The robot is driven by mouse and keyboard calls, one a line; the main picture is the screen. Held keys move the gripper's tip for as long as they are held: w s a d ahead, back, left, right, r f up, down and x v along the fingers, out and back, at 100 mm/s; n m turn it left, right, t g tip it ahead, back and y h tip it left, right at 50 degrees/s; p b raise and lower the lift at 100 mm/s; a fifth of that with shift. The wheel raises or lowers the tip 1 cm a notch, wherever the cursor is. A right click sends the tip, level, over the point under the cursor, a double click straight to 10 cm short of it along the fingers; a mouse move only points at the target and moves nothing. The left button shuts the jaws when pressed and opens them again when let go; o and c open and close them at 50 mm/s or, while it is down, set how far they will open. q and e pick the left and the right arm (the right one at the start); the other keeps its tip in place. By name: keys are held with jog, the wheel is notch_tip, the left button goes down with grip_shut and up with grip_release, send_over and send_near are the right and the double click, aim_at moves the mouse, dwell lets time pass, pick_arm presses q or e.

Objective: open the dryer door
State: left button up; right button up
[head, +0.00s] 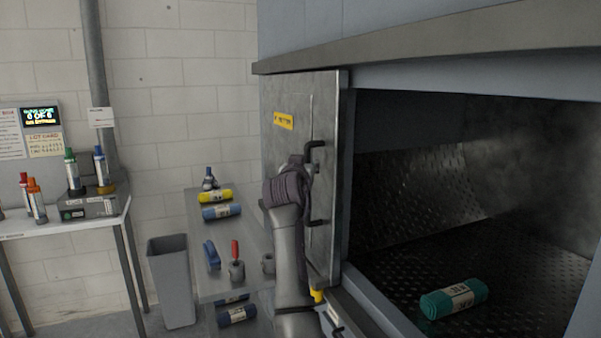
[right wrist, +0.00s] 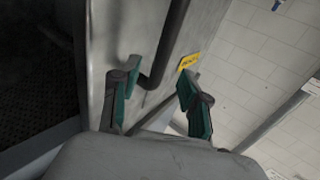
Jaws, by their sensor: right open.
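The dryer door (head: 328,110) is a grey metal panel standing at the left side of the chamber opening, swung away so that the dark interior shows. Its black bar handle (head: 316,144) is partly hidden behind my right arm in the head view. My right gripper (head: 303,167) is at the handle. In the right wrist view, its two green-padded fingers (right wrist: 158,88) are apart. The end of the black handle (right wrist: 168,45) shows between or just beyond them, and I cannot tell whether they touch it. My left gripper is not in view.
A teal rolled cloth (head: 454,299) lies on the perforated chamber floor (head: 385,285). Left of the door, a shelf (head: 240,250) holds rolled cloths and tools. A grey bin (head: 172,280) and a table (head: 75,228) with bottles stand further left.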

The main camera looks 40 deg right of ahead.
jog(key=v, duration=0.6)
jog(key=shift+s+a, duration=0.2)
